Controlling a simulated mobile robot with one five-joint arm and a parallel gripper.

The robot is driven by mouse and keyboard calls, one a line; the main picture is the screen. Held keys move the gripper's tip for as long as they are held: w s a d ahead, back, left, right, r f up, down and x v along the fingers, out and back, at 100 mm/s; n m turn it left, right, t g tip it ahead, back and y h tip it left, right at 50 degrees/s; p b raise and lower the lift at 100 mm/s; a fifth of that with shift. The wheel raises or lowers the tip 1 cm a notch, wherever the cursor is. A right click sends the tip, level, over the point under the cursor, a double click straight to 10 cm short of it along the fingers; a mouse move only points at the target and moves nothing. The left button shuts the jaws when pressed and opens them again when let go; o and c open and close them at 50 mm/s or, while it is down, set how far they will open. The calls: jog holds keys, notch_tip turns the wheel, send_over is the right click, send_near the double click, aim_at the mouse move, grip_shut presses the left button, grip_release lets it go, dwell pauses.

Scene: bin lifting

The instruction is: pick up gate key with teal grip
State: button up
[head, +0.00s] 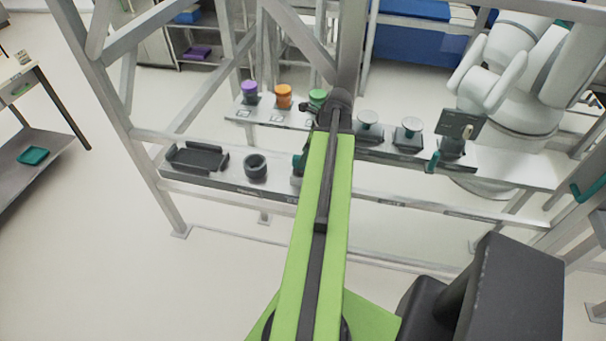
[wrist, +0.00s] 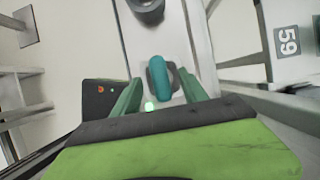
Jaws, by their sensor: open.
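The gate key's teal grip (wrist: 153,75) shows in the wrist view as a rounded teal bar in front of a dark square base on the pale shelf. My gripper (wrist: 162,78) is open, with one green finger on each side of the teal grip. I cannot tell whether either finger touches it. In the head view my own arm hides most of this spot. A small teal patch (head: 298,164) shows left of the arm, and I cannot tell whether it is the key or a finger.
A dark round cup (head: 256,168) and a dark tray (head: 197,158) stand left on the lower shelf. Purple (head: 250,92), orange (head: 284,97) and green (head: 317,97) capped items stand behind. A panel with another teal handle (head: 432,162) is to the right. Metal frame posts surround the shelves.

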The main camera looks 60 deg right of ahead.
jog(key=b+x, duration=0.1)
jog(key=x, duration=0.1)
jog(key=shift+w+f, duration=0.1)
jog(key=shift+f, duration=0.3)
jog(key=shift+r, duration=0.2)
grip_shut()
dwell(0.8)
